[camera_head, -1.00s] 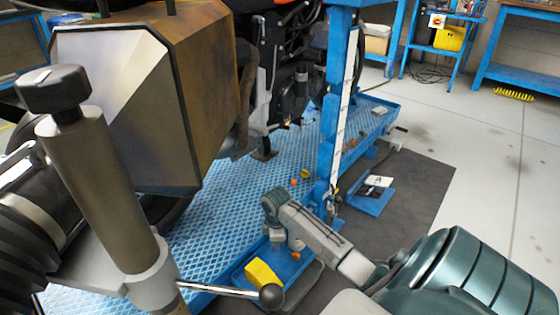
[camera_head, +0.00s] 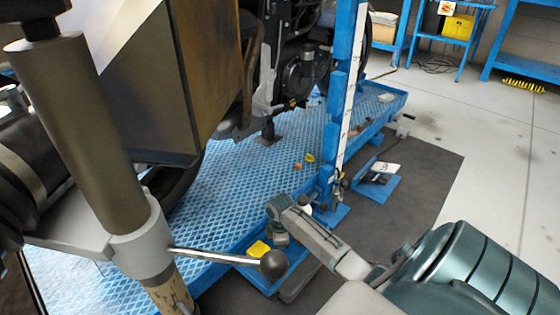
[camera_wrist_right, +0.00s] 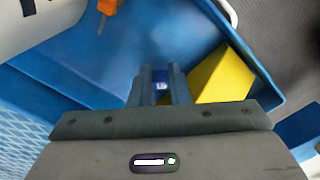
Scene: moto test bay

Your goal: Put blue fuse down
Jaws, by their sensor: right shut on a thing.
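My right gripper (camera_head: 280,232) is over a blue tray (camera_head: 262,280) in the head view; its fingertips are hard to make out there. In the right wrist view the two fingers (camera_wrist_right: 160,88) are shut on the small blue fuse (camera_wrist_right: 162,86), of which only a bit with a pale mark shows between them. The fuse is over the blue tray (camera_wrist_right: 75,75), and I cannot tell whether it touches the floor of it. A yellow block (camera_wrist_right: 222,78) lies right of the fingers, and also shows in the head view (camera_head: 258,249). My left gripper is not in view.
An orange-handled tool (camera_wrist_right: 107,7) lies in the tray's far part. A blue lift post (camera_head: 342,110) and the blue tread platform (camera_head: 225,205) stand close behind.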

